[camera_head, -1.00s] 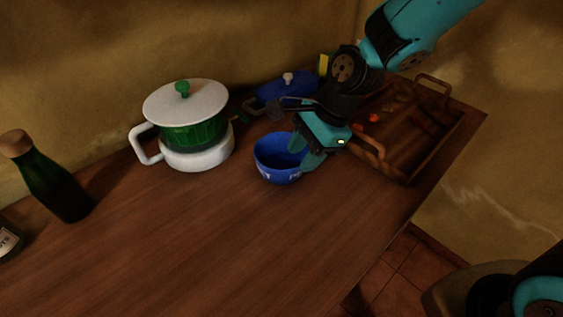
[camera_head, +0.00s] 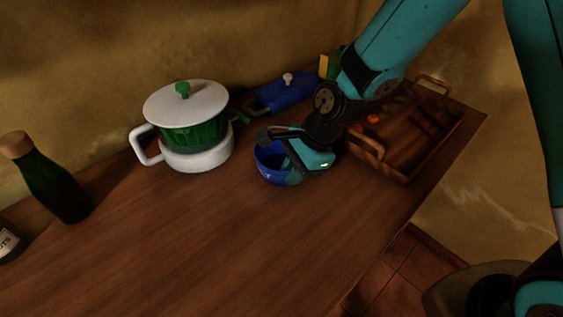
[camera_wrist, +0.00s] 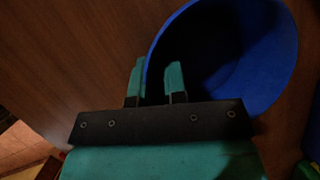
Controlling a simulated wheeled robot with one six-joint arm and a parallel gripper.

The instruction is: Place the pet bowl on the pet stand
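The pet bowl is blue with light markings on its side and stands upright on the wooden counter, in the head view (camera_head: 264,172). It also shows in the wrist view (camera_wrist: 272,62). My gripper (camera_head: 294,176) is at the bowl's front right rim and covers part of it. In the wrist view my gripper's fingers (camera_wrist: 155,82) are apart, with a gap between them. The left finger is outside the bowl and the right finger overlaps its inside, so the rim runs between them. I cannot identify a pet stand in either view.
A green pot with a white lid (camera_head: 186,104) stands on a white base (camera_head: 198,160) left of the bowl. A blue lidded dish (camera_head: 288,94) is behind, a wooden tray (camera_head: 400,174) right, and a green bottle (camera_head: 52,182) far left. The front counter (camera_head: 200,250) is clear.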

